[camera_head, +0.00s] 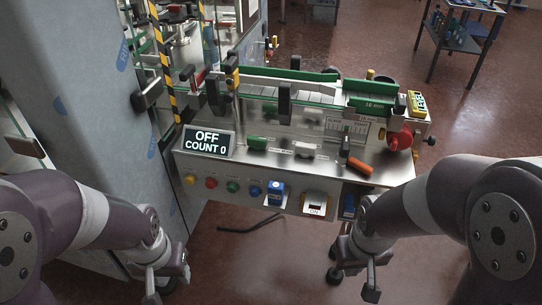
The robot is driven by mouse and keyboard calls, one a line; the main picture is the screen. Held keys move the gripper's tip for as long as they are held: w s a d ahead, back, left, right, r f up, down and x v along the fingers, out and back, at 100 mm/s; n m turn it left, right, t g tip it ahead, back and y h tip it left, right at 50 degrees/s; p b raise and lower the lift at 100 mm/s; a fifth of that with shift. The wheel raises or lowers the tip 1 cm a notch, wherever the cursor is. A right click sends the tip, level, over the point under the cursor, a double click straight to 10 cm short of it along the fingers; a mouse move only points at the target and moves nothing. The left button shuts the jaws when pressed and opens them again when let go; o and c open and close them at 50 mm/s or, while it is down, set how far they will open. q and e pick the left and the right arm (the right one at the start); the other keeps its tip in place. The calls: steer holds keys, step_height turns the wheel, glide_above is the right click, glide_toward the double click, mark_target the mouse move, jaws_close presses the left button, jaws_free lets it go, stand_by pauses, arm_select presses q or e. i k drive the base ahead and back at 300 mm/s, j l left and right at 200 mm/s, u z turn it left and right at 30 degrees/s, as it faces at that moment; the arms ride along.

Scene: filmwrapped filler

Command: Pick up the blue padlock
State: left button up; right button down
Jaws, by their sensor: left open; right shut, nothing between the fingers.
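A small blue block that looks like the blue padlock (275,190) sits on the front control panel of the steel machine (245,172), right of the row of round buttons. Its shackle is too small to make out. Another blue item (348,206) is at the panel's right end, partly hidden by my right arm. My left gripper (158,284) is open and empty, low at the left, in front of the panel and apart from it. My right gripper (370,286) is shut and empty, low at the right, below the panel's right end. Neither gripper touches the padlock.
A display (208,141) reading "OFF COUNT 0" stands on the machine. An orange-handled tool (357,165) lies on its top near a red knob (400,139). A cart (458,35) stands far back.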

mark_target(276, 189)
steer(key=k+u, duration=0.45)
steer(key=k, duration=0.75)
steer(key=l, duration=0.1)
